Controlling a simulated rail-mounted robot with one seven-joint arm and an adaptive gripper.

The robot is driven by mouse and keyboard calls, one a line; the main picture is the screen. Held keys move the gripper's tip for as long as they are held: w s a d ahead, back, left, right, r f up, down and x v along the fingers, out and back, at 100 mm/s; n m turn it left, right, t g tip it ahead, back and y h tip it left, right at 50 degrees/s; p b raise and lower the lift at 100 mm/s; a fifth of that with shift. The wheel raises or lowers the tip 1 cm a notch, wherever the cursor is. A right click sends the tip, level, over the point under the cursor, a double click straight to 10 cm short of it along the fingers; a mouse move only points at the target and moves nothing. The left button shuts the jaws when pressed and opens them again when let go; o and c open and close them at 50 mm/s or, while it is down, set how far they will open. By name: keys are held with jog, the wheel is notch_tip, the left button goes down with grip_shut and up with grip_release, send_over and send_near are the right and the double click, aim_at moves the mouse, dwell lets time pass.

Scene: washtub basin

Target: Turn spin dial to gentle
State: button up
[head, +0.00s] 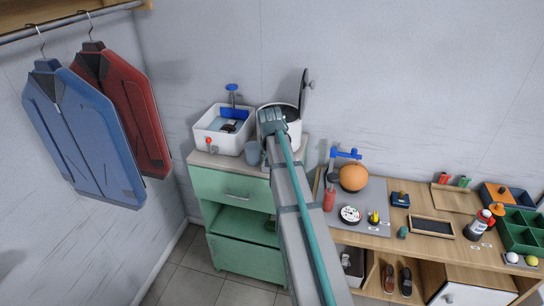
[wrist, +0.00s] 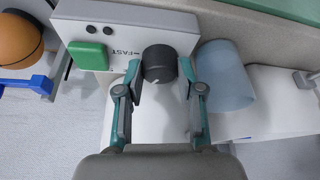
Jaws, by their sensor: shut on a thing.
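The spin dial (wrist: 158,63) is a dark round knob on a light control panel (wrist: 180,28) in the wrist view. The word FAST is printed on the panel to its left; a gentle mark cannot be seen. A small pale line shows near the dial's lower edge. My gripper (wrist: 160,85) is shut on the dial, one finger on each side. In the head view my gripper (head: 270,122) is at the front of the white round washtub (head: 294,130), and my arm hides the dial and panel. The tub's dark lid (head: 304,92) stands open.
A green square button (wrist: 88,55) is left of the dial. A blue-grey cup (head: 253,153) stands close by on the counter and also shows right of my gripper in the wrist view (wrist: 222,75). A white sink (head: 212,140) is to the left; a cluttered wooden bench is to the right.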

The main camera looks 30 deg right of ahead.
jog(key=shift+m, duration=0.5)
jog(key=o, duration=1.2)
jog(key=shift+c, duration=0.2)
jog(key=v, duration=1.2)
jog(key=shift+w+a, duration=0.15)
